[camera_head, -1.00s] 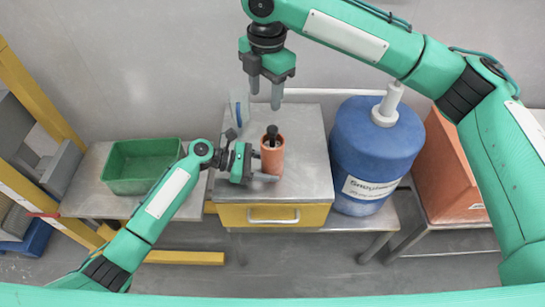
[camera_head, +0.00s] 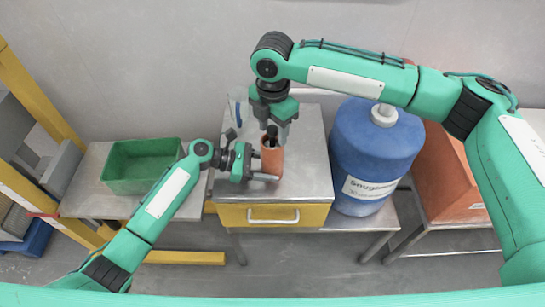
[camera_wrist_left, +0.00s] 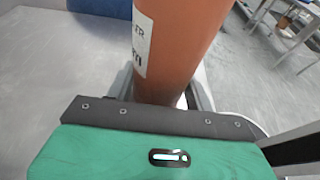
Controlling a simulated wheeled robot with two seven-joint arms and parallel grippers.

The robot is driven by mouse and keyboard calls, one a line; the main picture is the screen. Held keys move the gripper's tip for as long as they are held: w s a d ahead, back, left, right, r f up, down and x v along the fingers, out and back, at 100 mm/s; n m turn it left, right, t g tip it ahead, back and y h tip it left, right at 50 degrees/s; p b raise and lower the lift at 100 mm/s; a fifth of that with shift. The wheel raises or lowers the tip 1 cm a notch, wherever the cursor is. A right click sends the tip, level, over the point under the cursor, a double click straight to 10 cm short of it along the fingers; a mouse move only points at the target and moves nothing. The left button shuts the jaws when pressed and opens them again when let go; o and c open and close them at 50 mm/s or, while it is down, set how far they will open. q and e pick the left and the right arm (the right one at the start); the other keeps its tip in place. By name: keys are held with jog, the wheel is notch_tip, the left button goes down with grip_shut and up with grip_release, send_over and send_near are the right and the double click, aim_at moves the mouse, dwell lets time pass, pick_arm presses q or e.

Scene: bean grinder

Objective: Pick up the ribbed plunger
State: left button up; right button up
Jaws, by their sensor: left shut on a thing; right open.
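An orange cylinder (camera_head: 272,161) stands upright on the metal top of a cabinet. The dark head of the plunger (camera_head: 272,132) sticks up out of it; its lower part is hidden inside and its ribs are too small to make out. My left gripper (camera_head: 264,166) is shut on the orange cylinder from the left. The left wrist view also shows the cylinder (camera_wrist_left: 175,45), with a white label, between the fingers. My right gripper (camera_head: 273,127) is open and points down, its fingers on either side of the plunger's head. I cannot tell whether they touch it.
A blue drum (camera_head: 375,150) with a white neck stands close to the right of the cabinet (camera_head: 307,180). A green bin (camera_head: 140,166) sits on a side table at the left. An orange container (camera_head: 455,175) is at the far right. The cabinet top right of the cylinder is clear.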

jog(key=shift+f, duration=0.45)
grip_shut()
jog(key=shift+r, duration=0.15)
notch_tip(320, 180, up, 18)
dwell(0.3)
pick_arm(q)
jog(key=o, duration=0.9)
jog(key=shift+c, duration=0.2)
